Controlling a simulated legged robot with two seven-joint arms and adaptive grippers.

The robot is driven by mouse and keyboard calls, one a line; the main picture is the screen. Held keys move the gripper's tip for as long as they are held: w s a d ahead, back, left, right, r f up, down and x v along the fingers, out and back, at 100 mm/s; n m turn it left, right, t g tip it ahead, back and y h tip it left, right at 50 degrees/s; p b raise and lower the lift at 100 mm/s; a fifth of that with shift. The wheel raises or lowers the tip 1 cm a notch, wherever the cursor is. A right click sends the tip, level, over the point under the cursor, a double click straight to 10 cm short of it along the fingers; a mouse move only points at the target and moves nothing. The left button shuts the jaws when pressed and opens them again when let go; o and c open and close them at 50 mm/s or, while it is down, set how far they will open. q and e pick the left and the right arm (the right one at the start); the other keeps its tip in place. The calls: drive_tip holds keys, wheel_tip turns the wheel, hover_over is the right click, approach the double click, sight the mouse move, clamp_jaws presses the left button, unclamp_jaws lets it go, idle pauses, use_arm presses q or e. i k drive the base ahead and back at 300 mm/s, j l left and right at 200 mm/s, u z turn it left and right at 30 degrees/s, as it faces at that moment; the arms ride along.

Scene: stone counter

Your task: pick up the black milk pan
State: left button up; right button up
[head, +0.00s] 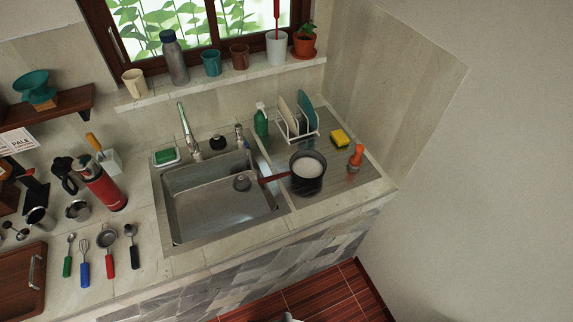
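The black milk pan (307,186) stands upright on the ribbed metal drainboard to the right of the sink. Its inside looks pale grey; I cannot tell whether that is content or bare metal. Its dark reddish handle points left, over the sink's right edge. Neither of my grippers shows in the head view, and nothing is seen touching the pan.
The sink (205,211) lies left of the pan. Behind the pan are a dish rack (296,134) with plates and a green bottle (261,124). A yellow sponge (340,138) and an orange-topped brush (355,158) stand right. The drainboard before the pan is clear.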

sight(308, 167)
drive_tip(key=i+l+u, duration=0.25)
drive_tip(key=l+u, duration=0.3)
drive_tip(key=l, duration=0.3)
drive_tip(key=i+l+z, duration=0.15)
drive_tip(key=l, duration=0.15)
